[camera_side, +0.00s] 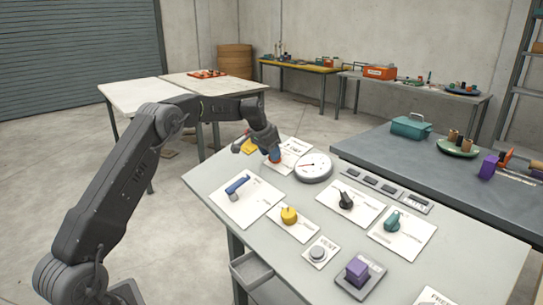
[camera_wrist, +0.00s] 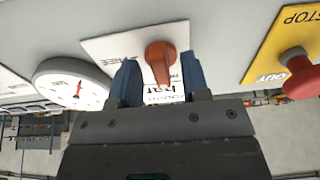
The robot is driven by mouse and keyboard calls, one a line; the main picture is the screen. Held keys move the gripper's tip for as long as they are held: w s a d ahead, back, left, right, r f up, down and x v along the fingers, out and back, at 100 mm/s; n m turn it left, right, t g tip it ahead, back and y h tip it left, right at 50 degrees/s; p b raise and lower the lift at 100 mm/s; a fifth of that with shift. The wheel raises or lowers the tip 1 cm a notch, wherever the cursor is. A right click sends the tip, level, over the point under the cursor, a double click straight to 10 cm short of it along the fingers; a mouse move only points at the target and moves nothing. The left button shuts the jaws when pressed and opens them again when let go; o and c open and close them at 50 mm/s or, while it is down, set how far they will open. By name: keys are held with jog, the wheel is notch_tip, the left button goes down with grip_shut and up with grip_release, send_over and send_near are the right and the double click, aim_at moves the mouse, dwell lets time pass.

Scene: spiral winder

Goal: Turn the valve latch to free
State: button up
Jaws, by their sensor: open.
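The latch is an orange-red knob (camera_wrist: 161,60) with a tapered pointer, on a white plate (camera_wrist: 105,45) in the wrist view. Its pointer aims toward the bottom of the picture, at lettering partly hidden by my gripper. A word that looks like FREE is printed left of the knob. My gripper (camera_wrist: 160,82) is open, with one blue finger on each side of the knob and visible gaps between. In the side view my gripper (camera_side: 274,153) is low over the latch plate (camera_side: 296,147) at the panel's far edge and mostly hides the knob.
A round gauge (camera_side: 313,167) stands close beside the latch plate. A yellow plate with a red stop button (camera_wrist: 302,75) is on its other side. A blue lever (camera_side: 238,185), yellow knob (camera_side: 289,215), black knob (camera_side: 346,200) and teal knob (camera_side: 393,220) stand nearer on the panel.

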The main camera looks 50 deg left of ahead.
jog(key=shift+w+f, duration=0.3)
jog(key=shift+f, duration=0.35)
jog(key=shift+c, duration=0.3)
grip_shut()
